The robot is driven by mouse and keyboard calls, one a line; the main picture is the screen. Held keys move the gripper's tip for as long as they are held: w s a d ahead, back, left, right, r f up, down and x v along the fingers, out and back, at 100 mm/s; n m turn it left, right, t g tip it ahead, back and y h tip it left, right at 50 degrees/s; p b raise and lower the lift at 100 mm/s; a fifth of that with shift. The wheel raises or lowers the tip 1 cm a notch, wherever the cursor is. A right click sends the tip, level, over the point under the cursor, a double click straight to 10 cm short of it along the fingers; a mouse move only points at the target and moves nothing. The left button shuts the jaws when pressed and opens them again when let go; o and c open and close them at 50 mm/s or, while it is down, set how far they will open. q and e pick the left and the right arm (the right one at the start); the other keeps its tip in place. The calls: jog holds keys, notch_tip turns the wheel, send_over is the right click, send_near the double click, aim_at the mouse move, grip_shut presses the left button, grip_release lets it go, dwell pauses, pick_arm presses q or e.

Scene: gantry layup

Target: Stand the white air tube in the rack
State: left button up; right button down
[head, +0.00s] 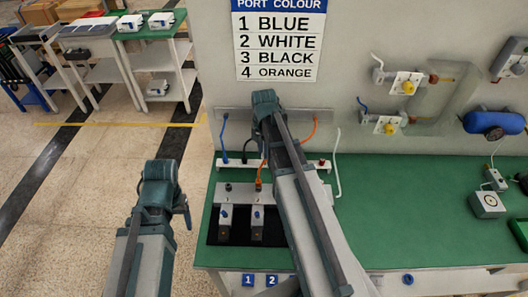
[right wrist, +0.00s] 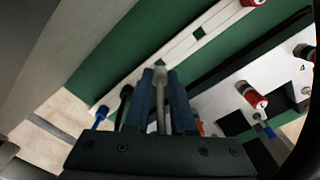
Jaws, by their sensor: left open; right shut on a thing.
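In the right wrist view my right gripper (right wrist: 160,85) is shut on a pale grey-white tube end, the white air tube (right wrist: 159,98), which stands up between the fingers. In the head view that gripper is hidden behind my right arm at the wall. The rack, a white rail (head: 240,162) along the back of the green table, shows in the right wrist view as a white strip with square holes (right wrist: 178,52). Whether the held end sits in a hole cannot be seen. My left gripper (head: 184,208) is open and empty, left of the table.
A blue tube (head: 224,140) and a black tube (head: 246,148) hang at the rack's left. An orange tube (head: 259,178) reaches the white port block (head: 236,193). A white curved tube (head: 338,165) lies right of my arm. The table's right middle is clear.

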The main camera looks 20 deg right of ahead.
aim_at(263, 154)
jog(key=shift+f+b, duration=1.45)
dwell(0.5)
jog(key=c, duration=0.7)
grip_release()
jog(key=shift+r, duration=0.15)
notch_tip(263, 154, up, 12)
jog(key=p, duration=1.2)
jog(key=shift+s+a+f, duration=0.1)
jog(key=shift+a+f, duration=0.1)
jog(key=s+a+f+m+b, duration=0.1)
jog(key=s+a+m, duration=0.3)
jog(key=a+m, duration=0.2)
jog(key=s+a+f+m+b, duration=0.2)
jog(key=s+a+m, duration=0.3)
jog(key=a, duration=0.3)
jog(key=s+a+f+m+h+b, duration=0.1)
jog(key=s+a+m+b, duration=0.1)
jog(key=s+a+m, duration=0.3)
jog(key=shift+s+a+f+m, duration=0.1)
jog(key=shift+a+f+m, duration=0.1)
jog(key=shift+a+m, duration=0.35)
jog(key=shift+s+a+f+m, duration=0.1)
jog(key=shift+a+f+m, duration=0.05)
jog(key=shift+a+m, duration=0.4)
